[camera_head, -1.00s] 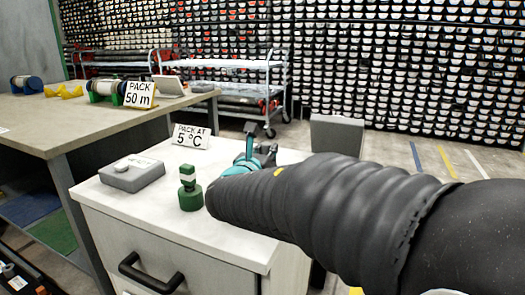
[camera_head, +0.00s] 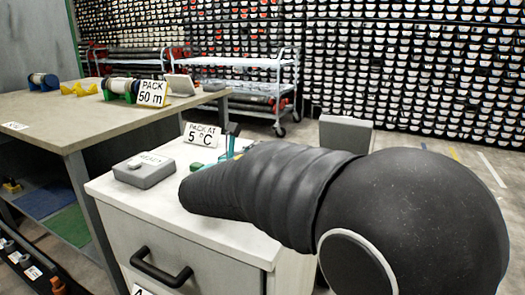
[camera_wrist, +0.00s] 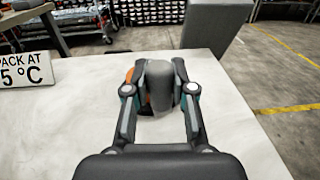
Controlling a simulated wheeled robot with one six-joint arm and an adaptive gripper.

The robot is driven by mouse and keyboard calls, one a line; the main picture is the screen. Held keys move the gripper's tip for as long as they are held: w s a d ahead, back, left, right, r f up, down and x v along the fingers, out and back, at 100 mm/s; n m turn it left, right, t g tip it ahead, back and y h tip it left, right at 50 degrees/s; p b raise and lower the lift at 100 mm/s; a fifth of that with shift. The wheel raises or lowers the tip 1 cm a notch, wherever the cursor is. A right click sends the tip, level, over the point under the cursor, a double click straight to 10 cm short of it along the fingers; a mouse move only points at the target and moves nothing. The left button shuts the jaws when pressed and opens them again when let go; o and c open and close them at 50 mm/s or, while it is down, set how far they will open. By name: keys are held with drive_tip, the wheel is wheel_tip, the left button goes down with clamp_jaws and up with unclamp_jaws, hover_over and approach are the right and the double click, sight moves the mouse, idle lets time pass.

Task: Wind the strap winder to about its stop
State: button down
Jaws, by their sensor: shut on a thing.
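In the wrist view my gripper (camera_wrist: 160,88) has its two fingers closed on both sides of a grey, rounded, upright part, which seems to be the strap winder (camera_wrist: 160,72). An orange patch shows behind the left finger. The part stands over the white top of a small cabinet, and its base is largely hidden by the gripper. In the head view my dark sleeved arm covers the winder and most of my gripper; only small teal and green bits show past it.
The white cabinet top (camera_head: 118,190) also holds a grey box (camera_head: 144,170) and a "PACK AT 5 °C" sign (camera_head: 202,135). A workbench (camera_head: 60,130) with a "PACK 50 m" sign (camera_head: 152,93) stands at left. A grey bin-like block (camera_head: 345,133) stands behind.

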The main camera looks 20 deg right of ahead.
drive_tip(key=shift+w+a, duration=0.15)
drive_tip(key=shift+a, duration=0.1)
idle(0.3)
drive_tip(key=c, duration=0.9)
unclamp_jaws()
drive_tip(key=shift+c, duration=0.2)
drive_tip(key=v, duration=1.2)
drive_tip(key=shift+a, duration=0.1)
